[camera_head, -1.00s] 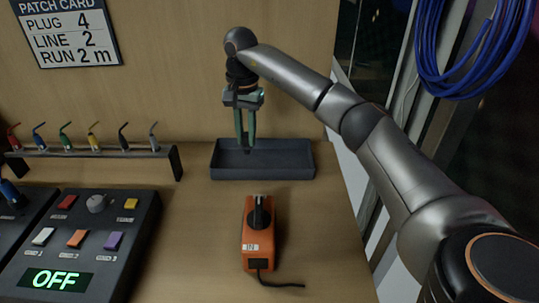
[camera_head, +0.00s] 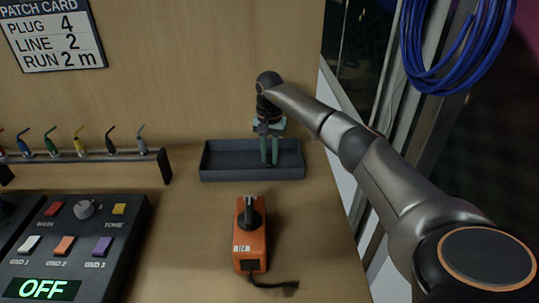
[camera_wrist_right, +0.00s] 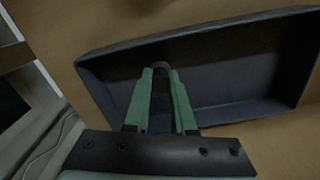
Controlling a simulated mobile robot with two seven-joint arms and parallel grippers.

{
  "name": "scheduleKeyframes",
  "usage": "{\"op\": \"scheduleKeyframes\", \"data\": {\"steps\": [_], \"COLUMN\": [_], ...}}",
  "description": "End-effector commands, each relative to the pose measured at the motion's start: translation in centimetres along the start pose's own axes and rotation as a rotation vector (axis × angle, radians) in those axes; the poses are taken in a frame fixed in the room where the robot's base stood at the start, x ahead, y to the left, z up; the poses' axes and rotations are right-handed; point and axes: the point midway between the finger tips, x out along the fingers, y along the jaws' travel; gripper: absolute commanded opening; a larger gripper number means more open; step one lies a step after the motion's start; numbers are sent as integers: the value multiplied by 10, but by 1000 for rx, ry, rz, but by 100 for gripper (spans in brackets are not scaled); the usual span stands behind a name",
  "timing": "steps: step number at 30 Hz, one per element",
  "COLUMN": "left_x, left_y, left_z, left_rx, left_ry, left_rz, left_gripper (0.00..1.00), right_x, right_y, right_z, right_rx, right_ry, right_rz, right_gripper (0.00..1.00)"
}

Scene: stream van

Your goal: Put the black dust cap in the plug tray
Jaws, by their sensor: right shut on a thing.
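The black dust cap (camera_wrist_right: 161,66) shows as a small dark rounded thing between the green fingertips in the right wrist view. It is too dark and small to make out in the head view. My right gripper (camera_head: 269,159) is shut on it, pointing down, with its fingertips over the right part of the plug tray (camera_head: 222,172). The tray is a shallow dark grey rectangle; its floor and walls also show in the right wrist view (camera_wrist_right: 235,65). I cannot tell whether the cap touches the tray floor. My left gripper is not in view.
An orange device (camera_head: 250,248) with a black top and cable stands in front of the tray. A rack (camera_head: 163,166) of coloured plugs and a control panel (camera_head: 75,250) reading OFF are at the left. Blue cable (camera_head: 455,50) hangs at upper right.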

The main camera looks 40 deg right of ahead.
Motion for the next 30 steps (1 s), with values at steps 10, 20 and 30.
{"op": "scheduleKeyframes", "data": {"steps": [10,20,30], "left_x": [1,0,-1], "left_y": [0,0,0], "left_z": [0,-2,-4], "left_rx": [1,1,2], "left_ry": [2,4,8], "left_rz": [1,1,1], "left_gripper": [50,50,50], "right_x": [4,3,-12], "right_y": [0,0,-1], "right_z": [0,0,-1], "right_rx": [1,1,0], "right_ry": [1,1,4], "right_rz": [-1,-2,-5], "right_gripper": [0,53,53]}}
